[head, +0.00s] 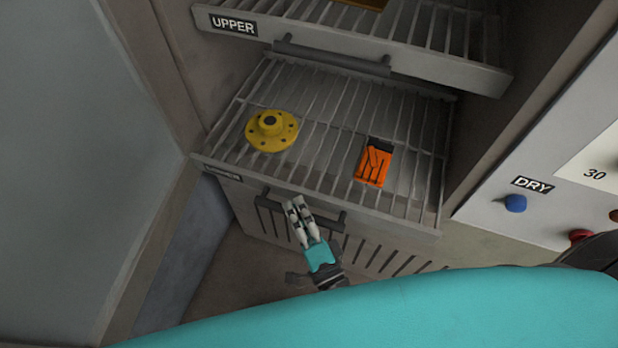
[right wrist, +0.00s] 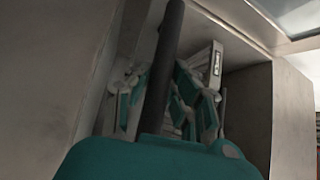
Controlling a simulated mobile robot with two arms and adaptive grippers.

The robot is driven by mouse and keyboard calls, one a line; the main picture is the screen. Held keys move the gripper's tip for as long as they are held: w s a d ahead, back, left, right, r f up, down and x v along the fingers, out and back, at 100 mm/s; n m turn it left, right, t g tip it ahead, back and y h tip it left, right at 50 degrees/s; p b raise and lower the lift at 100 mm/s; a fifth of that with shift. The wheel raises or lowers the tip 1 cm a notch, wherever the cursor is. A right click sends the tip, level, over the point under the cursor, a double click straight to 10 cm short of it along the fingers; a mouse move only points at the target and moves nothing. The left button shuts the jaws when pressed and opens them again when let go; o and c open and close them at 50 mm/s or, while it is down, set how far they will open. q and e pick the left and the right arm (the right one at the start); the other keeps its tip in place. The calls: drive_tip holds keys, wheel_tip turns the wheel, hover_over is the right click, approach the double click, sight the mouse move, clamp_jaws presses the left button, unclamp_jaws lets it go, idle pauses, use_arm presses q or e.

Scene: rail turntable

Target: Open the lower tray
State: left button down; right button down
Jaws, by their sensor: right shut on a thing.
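The lower tray (head: 330,205) is a grey wire-rack tray that stands out from the cabinet, with its inside showing from above. A dark bar handle (head: 335,222) runs along its front. My right gripper (head: 298,206) is at the middle of this handle and shut on it. In the right wrist view the handle (right wrist: 163,60) passes between the teal-padded fingers of the same gripper (right wrist: 158,98). A yellow round flange (head: 271,130) lies at the tray's left, and an orange and black item (head: 373,164) lies at its right. My left gripper is not in view.
The upper tray (head: 430,62), labelled UPPER, is above and behind. A grey door or panel (head: 70,150) stands at the left. At the right is a panel marked DRY with a blue knob (head: 515,203) and a red button (head: 581,236). My teal body fills the bottom.

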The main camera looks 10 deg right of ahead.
drive_tip(key=s+a, duration=0.5)
drive_tip(key=s, duration=0.2)
drive_tip(key=shift+s+f, duration=0.35)
drive_tip(key=c, duration=1.3)
unclamp_jaws()
drive_tip(key=shift+w, duration=0.1)
drive_tip(key=shift+o, duration=0.7)
drive_tip(key=shift+r, duration=0.15)
drive_tip(key=v, duration=0.7)
drive_tip(key=shift+s, duration=0.25)
drive_tip(key=shift+d, duration=0.15)
